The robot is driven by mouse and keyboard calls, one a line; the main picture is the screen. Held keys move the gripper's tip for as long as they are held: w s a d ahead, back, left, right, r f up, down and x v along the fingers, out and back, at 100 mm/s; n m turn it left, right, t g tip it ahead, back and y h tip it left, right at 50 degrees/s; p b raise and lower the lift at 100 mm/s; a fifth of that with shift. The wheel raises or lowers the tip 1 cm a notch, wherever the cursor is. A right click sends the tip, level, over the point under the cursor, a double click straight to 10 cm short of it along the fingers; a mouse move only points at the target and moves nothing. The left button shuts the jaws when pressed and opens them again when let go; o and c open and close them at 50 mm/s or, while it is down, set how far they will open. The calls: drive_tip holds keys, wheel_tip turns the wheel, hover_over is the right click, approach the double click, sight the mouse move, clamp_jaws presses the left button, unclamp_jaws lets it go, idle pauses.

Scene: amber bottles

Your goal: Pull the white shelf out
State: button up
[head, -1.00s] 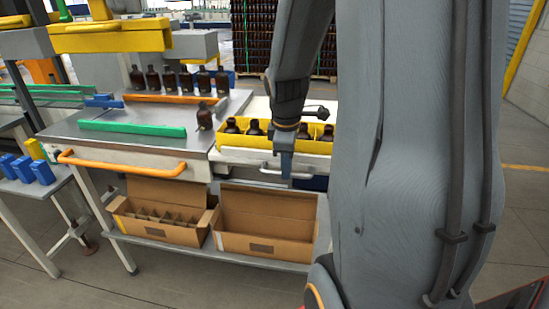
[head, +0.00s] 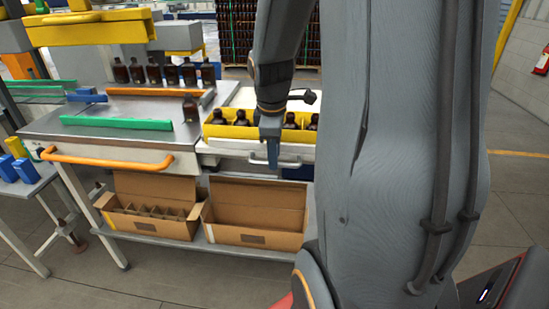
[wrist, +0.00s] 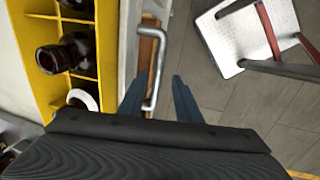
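The white shelf (head: 225,143) is a pull-out unit at the right of the workbench, with a yellow divided crate (head: 216,131) of amber bottles on it. Its grey metal handle (head: 290,162) runs along the front. In the head view my gripper (head: 272,163) points down at the handle. In the wrist view the handle (wrist: 157,60) lies between the two parted fingertips of my gripper (wrist: 160,76), with a gap at the right finger. The gripper is open and around the handle. Whether the left finger touches the bar, I cannot tell.
An open cardboard box (head: 257,212) and a divided one (head: 150,207) stand on the lower rack. A bench drawer with an orange handle (head: 108,161) is at left. Amber bottles (head: 153,72) line the bench's back. Open floor lies in front.

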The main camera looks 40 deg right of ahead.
wheel_tip(320, 180, up, 6)
drive_tip(key=shift+s+a+b, duration=0.35)
drive_tip(key=shift+s+a, duration=0.1)
idle(0.3)
drive_tip(key=s+a+f+m, duration=0.3)
drive_tip(key=a+f+m, duration=0.1)
drive_tip(key=a, duration=0.4)
drive_tip(key=s+a+f+m+y, duration=0.1)
drive_tip(key=s+a+f+m, duration=0.2)
drive_tip(key=a, duration=0.6)
drive_tip(key=shift+a+f+m+y, duration=0.2)
drive_tip(key=shift+f+m+y, duration=0.1)
drive_tip(key=shift+f+m, duration=1.05)
drive_tip(key=shift+f, duration=0.1)
